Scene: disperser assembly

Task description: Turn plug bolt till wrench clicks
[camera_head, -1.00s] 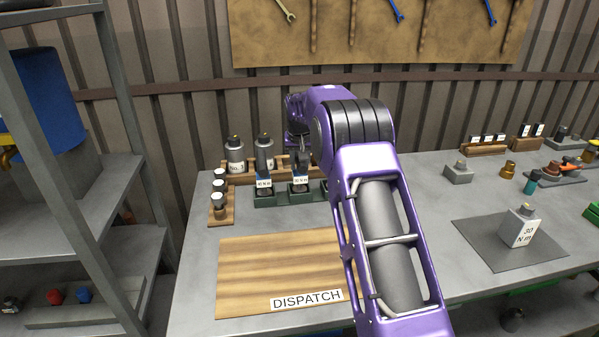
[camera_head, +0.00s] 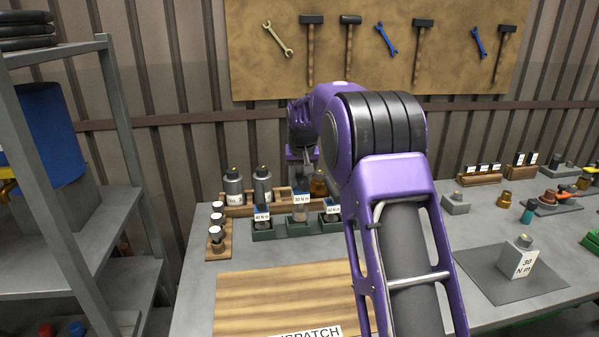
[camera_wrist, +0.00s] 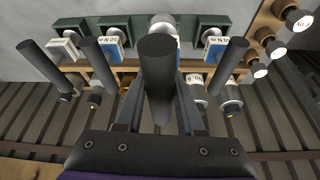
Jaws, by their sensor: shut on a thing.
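My gripper (camera_head: 302,160) is at the back of the bench, above the row of green holders. In the wrist view it is shut on the dark upright handle of a torque wrench (camera_wrist: 157,75), between the fingers. In the head view this wrench's 30 N m tag (camera_head: 301,198) sits higher than the neighbouring tags, above the middle green holder (camera_head: 298,230). A small grey block (camera_head: 523,262) marked 30 N m stands on the dark mat at the right. Its top carries a small yellowish piece (camera_head: 523,238), perhaps the plug bolt; it is too small to tell.
Other wrench handles (camera_wrist: 92,52) stand close on both sides of the held one. Grey bottles (camera_head: 233,187) stand in a wooden rack behind. A wooden DISPATCH board (camera_head: 285,295) lies in front. The dark mat (camera_head: 490,275) has free room around the block. A shelf (camera_head: 80,210) is at left.

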